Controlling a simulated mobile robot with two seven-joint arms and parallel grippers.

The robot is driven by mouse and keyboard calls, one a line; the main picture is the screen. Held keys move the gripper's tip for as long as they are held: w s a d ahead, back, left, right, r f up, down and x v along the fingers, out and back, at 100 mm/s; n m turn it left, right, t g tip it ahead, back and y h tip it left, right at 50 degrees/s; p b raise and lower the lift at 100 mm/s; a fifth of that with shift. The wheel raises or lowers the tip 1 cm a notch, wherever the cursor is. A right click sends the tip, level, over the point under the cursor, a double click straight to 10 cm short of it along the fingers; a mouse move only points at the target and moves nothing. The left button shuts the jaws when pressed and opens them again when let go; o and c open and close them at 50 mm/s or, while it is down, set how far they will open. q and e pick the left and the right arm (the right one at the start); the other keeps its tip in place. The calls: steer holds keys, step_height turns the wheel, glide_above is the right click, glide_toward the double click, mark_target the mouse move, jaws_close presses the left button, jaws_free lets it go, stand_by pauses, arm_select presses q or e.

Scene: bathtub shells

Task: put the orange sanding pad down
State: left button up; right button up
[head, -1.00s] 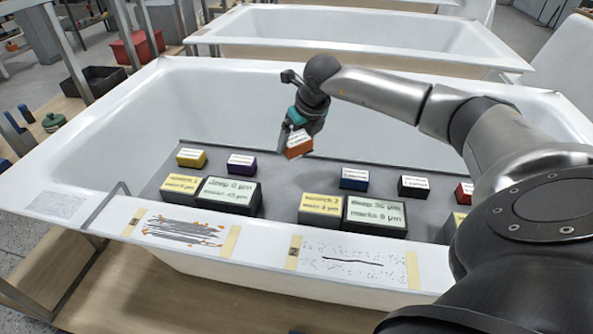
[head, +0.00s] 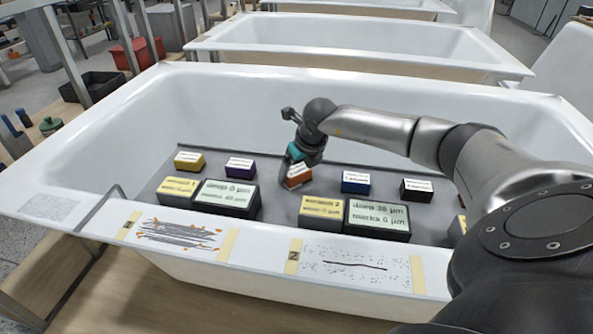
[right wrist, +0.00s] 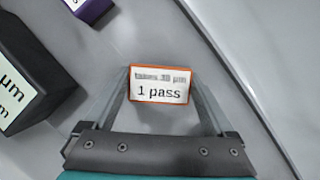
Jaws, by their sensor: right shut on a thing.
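The orange sanding pad (head: 297,178) is a small block with a white label on top. In the right wrist view the pad (right wrist: 160,85) sits between the two fingers, and its label reads "1 pass". My right gripper (head: 298,168) is shut on it, low over the grey board (head: 275,200) inside the front bathtub. I cannot tell whether the pad touches the board. My left gripper is not in view.
A purple pad (head: 240,167) and a yellow pad (head: 189,161) lie to the left. A blue pad (head: 356,181) and a black pad (head: 417,189) lie to the right. Display boxes (head: 377,219) stand along the front. Bare board surrounds the orange pad.

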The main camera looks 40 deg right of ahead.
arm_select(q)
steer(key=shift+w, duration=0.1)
arm_select(e)
steer(key=shift+f, duration=0.1)
steer(key=o, duration=1)
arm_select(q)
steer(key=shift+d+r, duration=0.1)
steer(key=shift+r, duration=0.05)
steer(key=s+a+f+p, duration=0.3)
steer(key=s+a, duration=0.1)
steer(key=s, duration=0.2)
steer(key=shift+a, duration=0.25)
arm_select(e)
steer(key=v, duration=1.2)
steer(key=shift+a, duration=0.1)
